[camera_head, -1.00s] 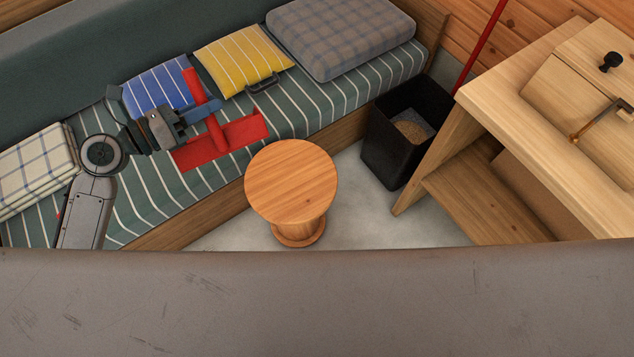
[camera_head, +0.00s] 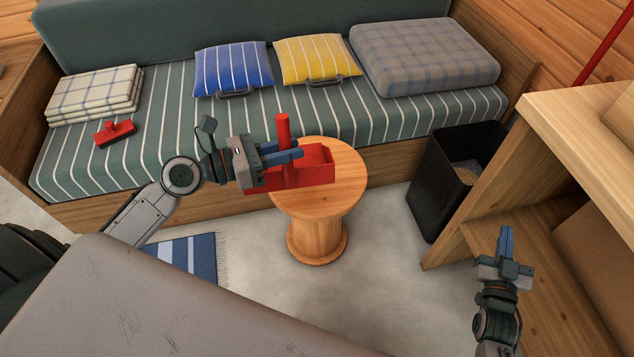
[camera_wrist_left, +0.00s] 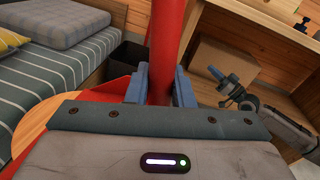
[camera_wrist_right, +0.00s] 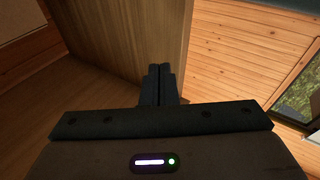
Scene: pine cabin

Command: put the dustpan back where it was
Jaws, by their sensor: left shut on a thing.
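The red dustpan (camera_head: 318,172) has an upright red handle. My left gripper (camera_head: 293,154) is shut on that handle, which rises between the fingers in the left wrist view (camera_wrist_left: 162,60). In the head view the dustpan overlaps the round wooden stool (camera_head: 350,190); I cannot tell whether it touches the top or hangs above it. My right gripper (camera_head: 506,240) is empty, with its fingers together, in front of the wooden counter. Its closed fingers also show in the right wrist view (camera_wrist_right: 160,84).
A striped bench (camera_head: 170,150) runs behind, with blue (camera_head: 233,68) and yellow (camera_head: 315,60) cushions, a plaid cushion (camera_head: 425,55), folded cloth (camera_head: 95,95) and a small red brush-like object (camera_head: 115,133). A black bin (camera_head: 432,185) stands beside the wooden counter (camera_head: 555,110). A blue striped rug (camera_head: 190,256) lies on the floor.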

